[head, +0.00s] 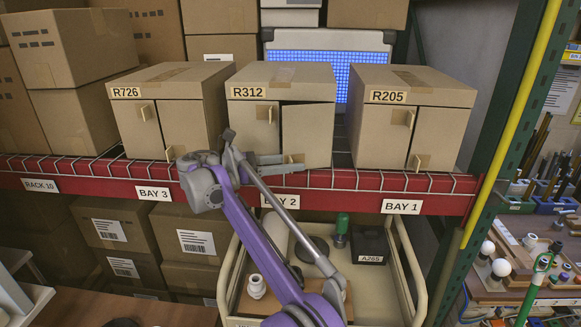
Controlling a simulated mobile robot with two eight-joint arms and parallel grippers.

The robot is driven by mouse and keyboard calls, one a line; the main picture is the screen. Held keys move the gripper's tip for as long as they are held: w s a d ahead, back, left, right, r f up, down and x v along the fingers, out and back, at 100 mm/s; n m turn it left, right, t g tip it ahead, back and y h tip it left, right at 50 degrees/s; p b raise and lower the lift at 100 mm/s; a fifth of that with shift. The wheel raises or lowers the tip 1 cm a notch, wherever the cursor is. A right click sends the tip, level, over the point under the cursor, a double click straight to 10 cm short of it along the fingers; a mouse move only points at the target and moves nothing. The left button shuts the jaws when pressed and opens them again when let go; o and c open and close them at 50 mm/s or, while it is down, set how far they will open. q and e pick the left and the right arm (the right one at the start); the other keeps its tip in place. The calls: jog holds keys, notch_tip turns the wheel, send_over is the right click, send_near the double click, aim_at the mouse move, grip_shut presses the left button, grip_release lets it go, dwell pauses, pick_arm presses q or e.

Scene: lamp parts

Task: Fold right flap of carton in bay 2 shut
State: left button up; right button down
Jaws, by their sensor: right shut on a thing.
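The carton in bay 2 (285,78) is a brown box labelled R312. Its left flap (248,128) lies flat in the front, with a small tab near its top. Its right flap (308,130) stands slightly ajar, with a dark gap along its top and left edges. My right gripper (290,162), on the purple arm, reaches in from the left at the flap's lower left corner. It is shut on the small tab of the right flap; the fingers partly hide the tab. My left gripper is not in view.
Carton R726 (165,80) stands left in bay 3, and carton R205 (415,85) stands right in bay 1. The red shelf beam (340,202) runs below them. A cream cart (405,270) with lamp parts is under the shelf. A green rack post (505,110) stands at right.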

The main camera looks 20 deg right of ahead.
jog(key=shift+w+f, duration=0.1)
jog(key=shift+f, duration=0.05)
dwell(0.4)
jog(key=c, duration=0.5)
grip_release()
jog(key=shift+d, duration=0.1)
jog(key=shift+r, duration=0.2)
